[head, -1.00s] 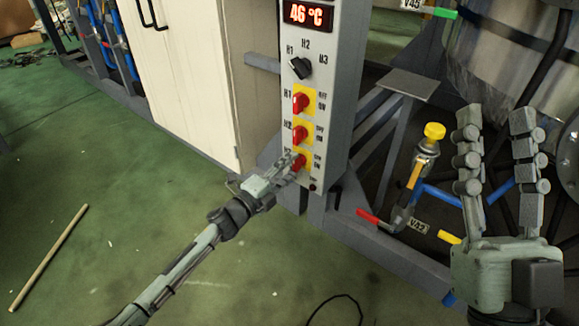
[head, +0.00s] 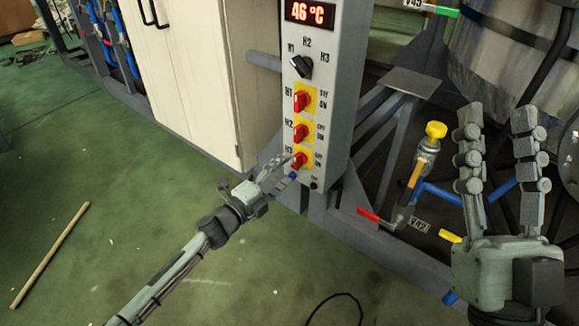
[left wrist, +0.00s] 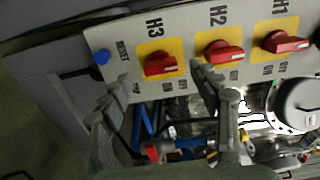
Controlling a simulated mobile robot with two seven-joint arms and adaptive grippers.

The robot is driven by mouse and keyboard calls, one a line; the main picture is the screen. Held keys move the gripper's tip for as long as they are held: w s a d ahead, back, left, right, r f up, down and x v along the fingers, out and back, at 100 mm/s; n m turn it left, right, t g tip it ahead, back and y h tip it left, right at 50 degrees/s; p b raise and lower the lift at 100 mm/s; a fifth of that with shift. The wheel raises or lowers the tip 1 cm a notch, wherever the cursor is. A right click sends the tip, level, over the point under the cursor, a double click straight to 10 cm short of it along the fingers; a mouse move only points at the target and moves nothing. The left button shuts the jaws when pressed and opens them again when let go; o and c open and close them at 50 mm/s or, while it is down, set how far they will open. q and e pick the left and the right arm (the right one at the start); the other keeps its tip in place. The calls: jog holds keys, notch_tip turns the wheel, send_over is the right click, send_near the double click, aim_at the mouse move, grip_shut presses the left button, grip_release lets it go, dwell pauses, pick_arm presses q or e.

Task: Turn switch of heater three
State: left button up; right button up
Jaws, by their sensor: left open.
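The switch of heater three is a red knob (head: 299,160) on a yellow plate, lowest of three on the grey control panel (head: 330,100). In the left wrist view the H3 knob (left wrist: 160,64) is fully visible and lies crosswise, slightly tilted. My left gripper (head: 283,168) is open, just left of and below the H3 knob in the head view. In the left wrist view its two fingers (left wrist: 158,100) stand apart below the knob, with nothing between them. My right gripper (head: 499,150) is open and empty, fingers upward, at the right.
The H2 knob (head: 300,132) and H1 knob (head: 301,101) sit above H3, below a black selector (head: 301,66) and a 46 °C display (head: 309,12). A blue button (left wrist: 101,57) is beside H3. A yellow-topped valve (head: 435,130) stands right of the panel. The green floor is mostly clear.

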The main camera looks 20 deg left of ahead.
pick_arm(q)
jog(key=v, duration=0.8)
jog(key=shift+s, duration=0.4)
jog(key=shift+a, duration=0.15)
